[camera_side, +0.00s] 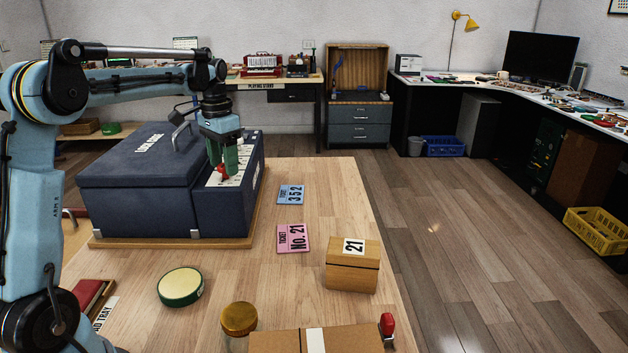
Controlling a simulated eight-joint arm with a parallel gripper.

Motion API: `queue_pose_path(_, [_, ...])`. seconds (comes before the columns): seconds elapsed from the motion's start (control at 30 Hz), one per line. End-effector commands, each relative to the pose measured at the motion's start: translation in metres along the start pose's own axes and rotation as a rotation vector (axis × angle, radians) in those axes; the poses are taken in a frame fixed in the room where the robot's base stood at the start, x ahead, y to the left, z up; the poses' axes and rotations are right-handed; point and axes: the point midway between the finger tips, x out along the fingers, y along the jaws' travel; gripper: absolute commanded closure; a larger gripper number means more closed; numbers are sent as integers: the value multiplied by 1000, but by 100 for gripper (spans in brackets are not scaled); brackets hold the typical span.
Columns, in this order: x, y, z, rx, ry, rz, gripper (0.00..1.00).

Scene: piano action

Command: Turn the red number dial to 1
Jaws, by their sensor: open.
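The red number dial (222,174) sits on the sloped pale panel (240,172) at the right end of a dark blue box (135,182). Only a small red part of the dial shows; my gripper hides the rest. My gripper (224,166) points down over the panel, its green fingers around or right beside the dial. Whether the fingers touch the dial cannot be told. The number that the dial points to cannot be read.
On the table right of the box lie a blue ticket (291,194) and a pink ticket (293,238). A wooden box marked 21 (352,267), a round tin (180,287), a gold-lidded jar (239,320) and a cardboard box (317,340) stand nearer.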

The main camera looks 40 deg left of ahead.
Motion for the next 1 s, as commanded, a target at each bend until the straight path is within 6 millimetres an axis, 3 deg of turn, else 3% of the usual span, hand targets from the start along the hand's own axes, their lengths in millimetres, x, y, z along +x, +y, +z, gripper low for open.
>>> queue_pose_path(0.3, [2, 0, 0, 0, 0, 0, 42])
queue_pose_path(0.67, [2, 0, 0, 0, 0, 0, 96])
queue_pose_path(1.0, [2, 0, 0, -61, 0, 1, 96])
